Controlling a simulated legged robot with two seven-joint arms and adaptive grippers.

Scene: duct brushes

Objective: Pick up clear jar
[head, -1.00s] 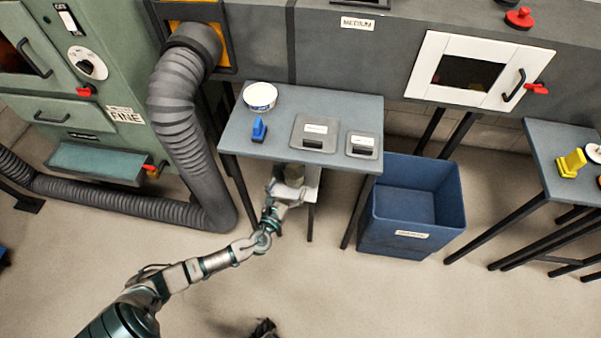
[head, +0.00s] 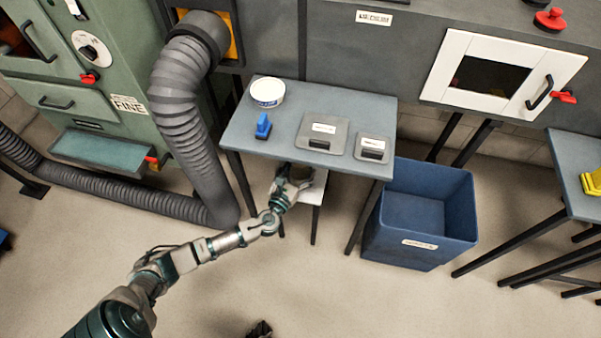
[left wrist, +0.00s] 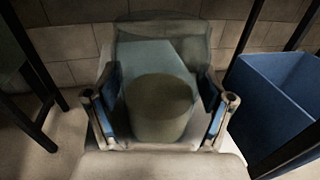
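The clear jar (left wrist: 160,45) shows in the left wrist view as a see-through shape with a dull olive round body (left wrist: 160,108) in or behind it. It is on the small white shelf (head: 312,190) under the grey-blue table. My left gripper (left wrist: 160,100) has its fingers wide apart, one on each side of the jar. I cannot tell whether the blue pads touch it. In the head view my left gripper (head: 290,185) is at the table's front edge, and the jar is mostly hidden by the gripper and tabletop.
The table (head: 350,105) above carries a white tub (head: 267,93), a blue brush (head: 263,126) and two grey plates with dark handles. A blue bin (head: 420,212) stands right of the table. Dark legs flank the shelf. A ribbed duct (head: 185,110) stands left. The front floor is mostly clear.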

